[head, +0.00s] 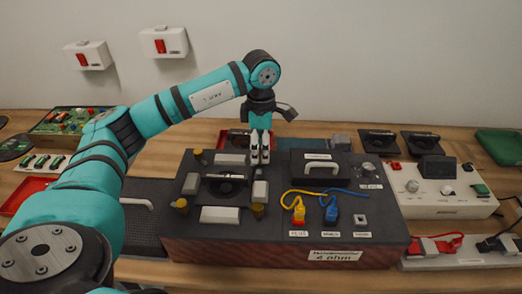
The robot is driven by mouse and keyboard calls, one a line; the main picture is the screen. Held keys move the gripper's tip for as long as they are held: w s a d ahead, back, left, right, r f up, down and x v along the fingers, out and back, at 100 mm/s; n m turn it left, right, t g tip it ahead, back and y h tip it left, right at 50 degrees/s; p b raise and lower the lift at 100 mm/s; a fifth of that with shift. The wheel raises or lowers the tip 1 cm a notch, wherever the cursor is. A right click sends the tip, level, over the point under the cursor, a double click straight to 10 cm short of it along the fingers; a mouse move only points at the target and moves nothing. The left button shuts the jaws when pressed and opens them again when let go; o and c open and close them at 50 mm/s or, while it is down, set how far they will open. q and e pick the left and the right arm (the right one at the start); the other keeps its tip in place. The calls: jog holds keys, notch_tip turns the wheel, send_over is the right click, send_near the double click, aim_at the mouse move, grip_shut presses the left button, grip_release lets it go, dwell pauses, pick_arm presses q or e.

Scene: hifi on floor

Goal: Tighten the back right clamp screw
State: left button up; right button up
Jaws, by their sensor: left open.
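A dark box (290,232) with a wooden front stands on the table. On its left part a black speaker-like unit (222,188) lies among pale clamp blocks (220,214). Brass-coloured screws show at the back left (198,156), front left (181,206) and front right (258,210) corners. My left gripper (260,158) points down over the back right corner, its pale fingers open. The back right clamp screw is hidden behind or between the fingers; I cannot tell whether they touch it. My right gripper is not in view.
A black lid with a handle (320,169), a yellow plug (298,212) and a blue plug (332,212) sit on the box's right part. A white control unit (442,190) stands to the right. A green circuit board (70,121) lies at the back left.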

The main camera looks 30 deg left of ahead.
pick_arm(q)
notch_tip(320, 180, up, 11)
jog(key=shift+f, duration=0.2)
dwell(0.5)
